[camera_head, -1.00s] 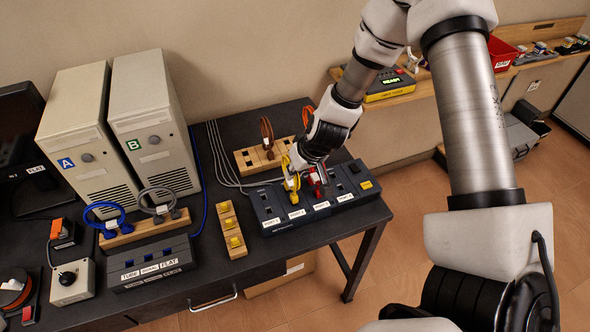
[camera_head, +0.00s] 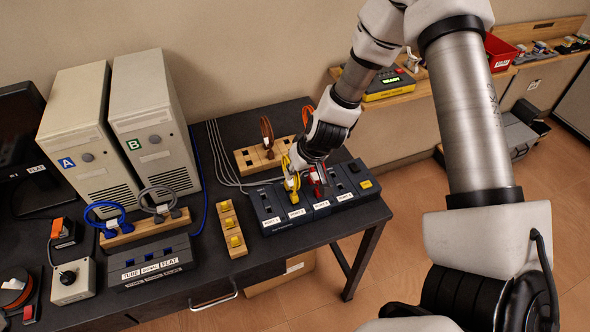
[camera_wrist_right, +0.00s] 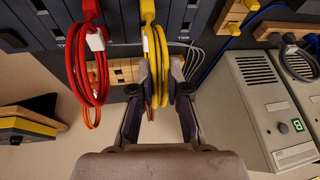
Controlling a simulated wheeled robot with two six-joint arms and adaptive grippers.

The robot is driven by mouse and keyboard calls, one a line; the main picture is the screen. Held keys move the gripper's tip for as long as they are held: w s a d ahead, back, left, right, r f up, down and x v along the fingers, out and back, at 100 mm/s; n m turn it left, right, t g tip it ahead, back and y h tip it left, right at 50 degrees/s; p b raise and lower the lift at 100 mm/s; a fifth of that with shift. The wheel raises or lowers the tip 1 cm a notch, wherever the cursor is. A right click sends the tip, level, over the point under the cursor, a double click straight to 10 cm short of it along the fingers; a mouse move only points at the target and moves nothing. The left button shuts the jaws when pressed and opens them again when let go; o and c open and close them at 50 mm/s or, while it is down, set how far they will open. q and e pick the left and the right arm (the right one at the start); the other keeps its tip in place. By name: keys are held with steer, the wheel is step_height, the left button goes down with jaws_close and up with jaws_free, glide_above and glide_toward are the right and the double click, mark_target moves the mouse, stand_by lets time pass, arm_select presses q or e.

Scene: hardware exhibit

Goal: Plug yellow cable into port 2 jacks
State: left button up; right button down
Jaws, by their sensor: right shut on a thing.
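The yellow cable (camera_head: 293,184) is at the port 2 module (camera_head: 298,214) of the dark port panel, and its coiled loop hangs in the right wrist view (camera_wrist_right: 155,50). Its upper plug end meets the panel face in that view; I cannot tell how deep it sits. My right gripper (camera_head: 297,164) is shut on the yellow cable, with its fingers (camera_wrist_right: 161,72) on either side of the loop. The gripper hides part of the cable and the jacks in the head view. My left gripper is not in view.
A red cable (camera_wrist_right: 89,65) hangs at the neighbouring port, close beside the gripper. A wooden holder with orange cables (camera_head: 246,162) stands behind the panel. A wooden strip with yellow plugs (camera_head: 225,207) lies left. Computer towers (camera_head: 150,130) stand further left.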

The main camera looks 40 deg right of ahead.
steer(key=shift+w+f, duration=0.1)
steer(key=shift+f, duration=0.2)
stand_by(0.4)
steer(key=shift+c, duration=2.2)
jaws_free()
steer(key=shift+p+v, duration=0.9)
steer(key=p+v, duration=0.6)
steer(key=p, duration=0.1)
steer(key=shift+f, duration=0.1)
